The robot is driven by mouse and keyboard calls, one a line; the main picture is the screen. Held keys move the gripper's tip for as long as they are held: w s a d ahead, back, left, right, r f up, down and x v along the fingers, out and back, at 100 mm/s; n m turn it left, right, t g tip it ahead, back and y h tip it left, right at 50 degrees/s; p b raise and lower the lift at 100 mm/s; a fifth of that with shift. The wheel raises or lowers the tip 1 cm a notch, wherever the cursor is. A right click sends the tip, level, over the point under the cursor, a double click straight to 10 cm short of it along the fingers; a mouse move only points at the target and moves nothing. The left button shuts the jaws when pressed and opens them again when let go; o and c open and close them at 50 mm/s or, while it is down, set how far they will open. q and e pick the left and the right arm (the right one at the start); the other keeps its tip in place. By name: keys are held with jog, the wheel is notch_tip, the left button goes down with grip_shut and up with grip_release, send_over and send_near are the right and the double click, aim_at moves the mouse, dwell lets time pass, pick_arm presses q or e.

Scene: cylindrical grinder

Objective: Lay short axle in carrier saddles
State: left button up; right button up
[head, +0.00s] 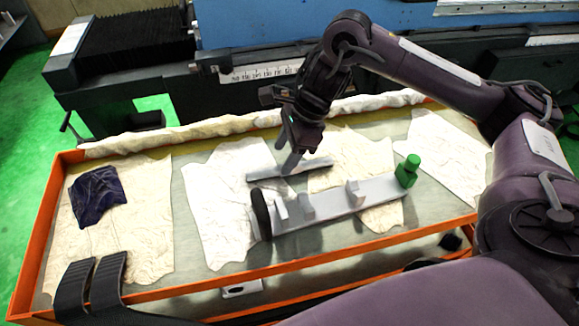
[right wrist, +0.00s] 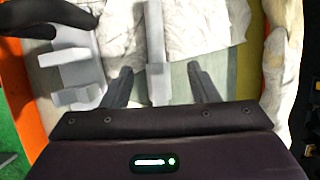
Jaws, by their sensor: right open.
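The short axle (head: 262,174) is a thin grey bar lying on the cloth-covered table behind the carrier. The carrier (head: 335,202) is a long grey base with upright saddles, a black disc at its left end and a green block at its right end. I see no axle in the saddles. My right gripper (head: 288,165) points down at the axle, open. In the right wrist view the axle (right wrist: 156,60) runs between the two spread fingers, with gaps both sides; the carrier (right wrist: 75,72) is at left. Dark finger-like parts at the head view's lower left may be my left gripper (head: 92,285).
The table (head: 192,188) has an orange rim and crumpled pale cloths (head: 450,155). A dark blue cloth (head: 98,198) lies at left. A rolled white cloth (head: 250,122) lines the back edge, before the blue and black machine (head: 270,30).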

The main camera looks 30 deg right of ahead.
aim_at(279, 166)
jog(key=x, duration=0.3)
jog(key=shift+s+f, duration=0.1)
jog(key=shift+s, duration=0.15)
jog(key=shift+w+a+f, duration=0.1)
jog(key=shift+f, duration=0.25)
jog(key=shift+r, duration=0.1)
grip_shut()
